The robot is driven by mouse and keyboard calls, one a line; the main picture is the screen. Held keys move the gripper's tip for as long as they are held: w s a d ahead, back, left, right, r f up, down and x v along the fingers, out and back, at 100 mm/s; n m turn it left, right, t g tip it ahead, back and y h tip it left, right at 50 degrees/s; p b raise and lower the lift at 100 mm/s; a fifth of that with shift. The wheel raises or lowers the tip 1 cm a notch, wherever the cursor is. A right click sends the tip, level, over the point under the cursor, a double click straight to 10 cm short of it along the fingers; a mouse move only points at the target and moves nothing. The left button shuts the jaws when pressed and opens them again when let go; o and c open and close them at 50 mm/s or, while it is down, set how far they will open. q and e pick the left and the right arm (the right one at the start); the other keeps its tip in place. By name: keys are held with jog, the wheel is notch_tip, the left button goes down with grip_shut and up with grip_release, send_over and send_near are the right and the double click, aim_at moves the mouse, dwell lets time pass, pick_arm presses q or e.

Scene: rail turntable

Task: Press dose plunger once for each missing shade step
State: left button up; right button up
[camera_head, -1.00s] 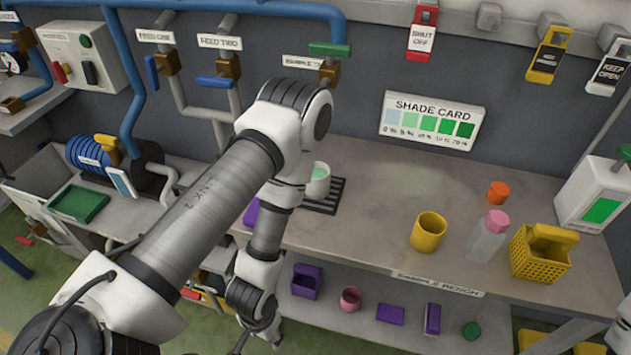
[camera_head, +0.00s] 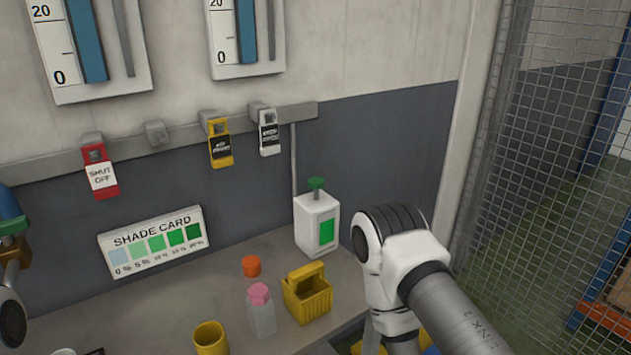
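The dose dispenser (camera_head: 310,222) is a white box with a green front panel. Its green plunger (camera_head: 316,184) stands up on top, at the back right of the bench. The shade card (camera_head: 153,243) leans at the wall, with patches running from pale blue to dark green, labelled 0 % to 20 %. The rim of a pale cup (camera_head: 64,352) just shows at the bottom left edge; its contents are hidden. My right arm stands right of the dispenser, with its gripper out of frame. My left gripper is not in view; only a bit of that arm shows at the left edge.
On the bench (camera_head: 180,300) stand a yellow cup (camera_head: 210,338), a clear bottle with a pink cap (camera_head: 262,312), an orange cap (camera_head: 251,266) and a yellow basket (camera_head: 307,295). Tags hang on a wall rail (camera_head: 180,137). A mesh fence (camera_head: 540,170) closes off the right.

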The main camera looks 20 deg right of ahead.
grip_shut()
dwell(0.3)
dwell(1.2)
